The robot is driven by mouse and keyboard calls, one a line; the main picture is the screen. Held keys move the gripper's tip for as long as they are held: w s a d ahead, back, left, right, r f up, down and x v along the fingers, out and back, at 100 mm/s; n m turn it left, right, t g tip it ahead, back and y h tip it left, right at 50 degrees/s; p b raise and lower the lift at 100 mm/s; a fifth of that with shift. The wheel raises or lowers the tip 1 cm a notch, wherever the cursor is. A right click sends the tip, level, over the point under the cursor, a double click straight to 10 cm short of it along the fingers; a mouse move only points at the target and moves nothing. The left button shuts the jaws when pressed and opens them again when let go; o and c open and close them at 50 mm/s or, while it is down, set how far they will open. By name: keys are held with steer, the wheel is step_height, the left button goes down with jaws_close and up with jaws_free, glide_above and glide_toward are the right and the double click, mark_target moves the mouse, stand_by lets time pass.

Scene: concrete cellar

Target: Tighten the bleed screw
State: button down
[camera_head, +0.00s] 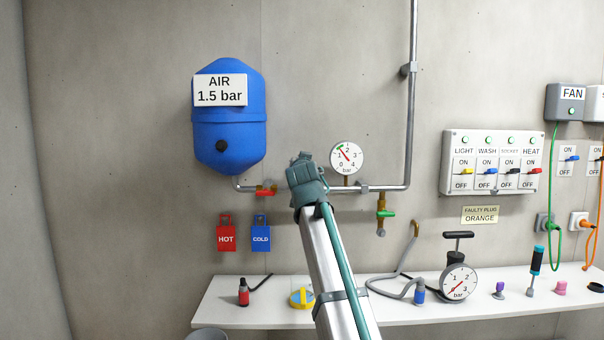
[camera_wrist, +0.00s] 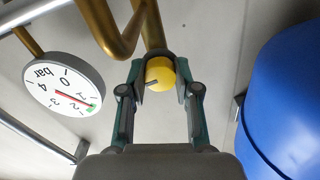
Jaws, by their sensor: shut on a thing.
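The bleed screw shows in the wrist view as a yellow round knob (camera_wrist: 160,72) with a short dark mark on its face, next to a brass pipe (camera_wrist: 122,28). My gripper (camera_wrist: 158,88) is shut on it, one finger on each side. In the head view my gripper (camera_head: 304,167) is up at the grey wall pipe and hides the screw. The wall gauge (camera_head: 346,158) is just right of it; its red needle points up-left, near the green mark. The gauge (camera_wrist: 63,84) appears upside down in the wrist view.
A blue tank (camera_head: 229,125) hangs left of my gripper, a red-handled valve (camera_head: 266,190) below it. A green-handled valve (camera_head: 385,213) is to the right. The shelf (camera_head: 225,312) below holds a pump (camera_head: 458,282), a yellow disc (camera_head: 302,298) and small tools.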

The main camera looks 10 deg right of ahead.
steer(key=shift+m+b, duration=0.5)
steer(key=shift+m, duration=0.4)
steer(key=c, duration=0.8)
jaws_free()
steer(key=s, duration=0.4)
steer(key=s+a, duration=0.1)
steer(key=s, duration=0.7)
steer(key=shift+a, duration=0.4)
